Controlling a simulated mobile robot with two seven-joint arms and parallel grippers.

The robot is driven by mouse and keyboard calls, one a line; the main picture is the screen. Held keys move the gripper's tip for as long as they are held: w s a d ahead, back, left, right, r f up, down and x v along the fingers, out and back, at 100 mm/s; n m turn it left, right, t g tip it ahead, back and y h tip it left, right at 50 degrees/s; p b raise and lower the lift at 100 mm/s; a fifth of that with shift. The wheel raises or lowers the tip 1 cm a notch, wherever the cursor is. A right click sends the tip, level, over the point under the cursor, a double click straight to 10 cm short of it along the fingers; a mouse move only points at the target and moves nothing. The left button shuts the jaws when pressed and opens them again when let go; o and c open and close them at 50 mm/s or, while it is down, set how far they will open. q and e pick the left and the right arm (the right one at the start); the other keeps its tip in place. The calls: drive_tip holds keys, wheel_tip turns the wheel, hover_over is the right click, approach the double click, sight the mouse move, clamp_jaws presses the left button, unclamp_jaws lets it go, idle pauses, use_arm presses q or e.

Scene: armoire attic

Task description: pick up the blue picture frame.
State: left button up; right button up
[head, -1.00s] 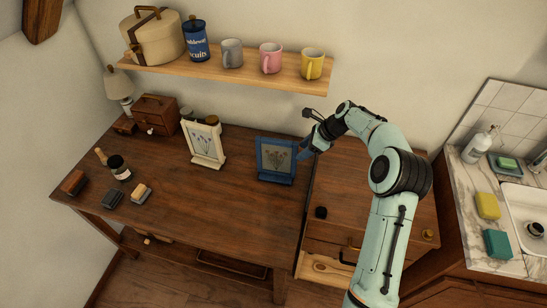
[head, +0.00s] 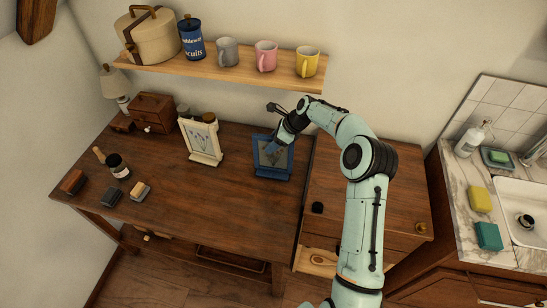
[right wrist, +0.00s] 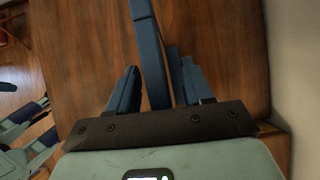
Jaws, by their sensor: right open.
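The blue picture frame (head: 272,160) stands upright on the wooden desk, near its right end, with a plant print inside. My right gripper (head: 273,147) is at the upper part of the frame and partly covers it. In the right wrist view, the two blue fingers are apart, with the blue frame (right wrist: 149,50) seen edge-on between them. I cannot tell whether either finger touches it. Teal and dark blue parts at the left edge of the right wrist view seem to be my left arm and gripper; its jaws are unclear.
A cream picture frame (head: 204,158) stands to the left on the desk (head: 210,215). A wooden shelf (head: 225,76) with several mugs hangs above. The desk front before the blue frame is clear.

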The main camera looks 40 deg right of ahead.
clamp_jaws()
idle(1.3)
